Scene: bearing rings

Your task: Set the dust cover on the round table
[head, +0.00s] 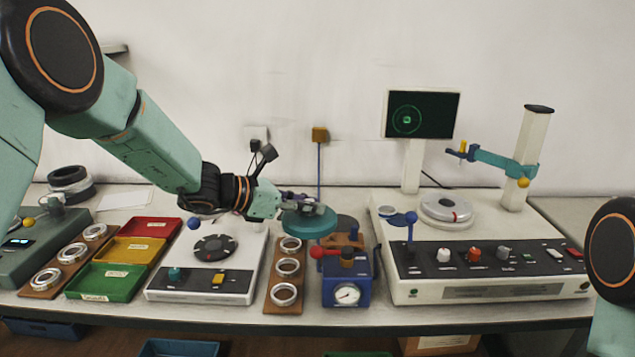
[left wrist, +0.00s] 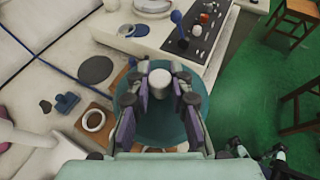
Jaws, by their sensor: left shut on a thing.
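The dust cover, a teal disc (head: 308,225) with a pale knob, hangs from my left gripper (head: 310,206). In the left wrist view the left gripper (left wrist: 160,82) is shut on the knob, and the teal disc (left wrist: 145,132) spreads below the fingers. In the head view it is above the ring rack and left of the large white instrument. The round table (head: 447,212), a pale grey disc with a red mark, is on that instrument, to the right of the cover and apart from it. Its top looks bare. My right gripper is not in view.
The large instrument (head: 490,258) has a blue-knobbed lever (head: 411,230), a column (head: 525,160) with a teal probe arm, and a screen (head: 421,114). A blue gauge unit (head: 347,285) and a ring rack (head: 285,298) stand below the cover. Coloured trays (head: 128,250) are at left.

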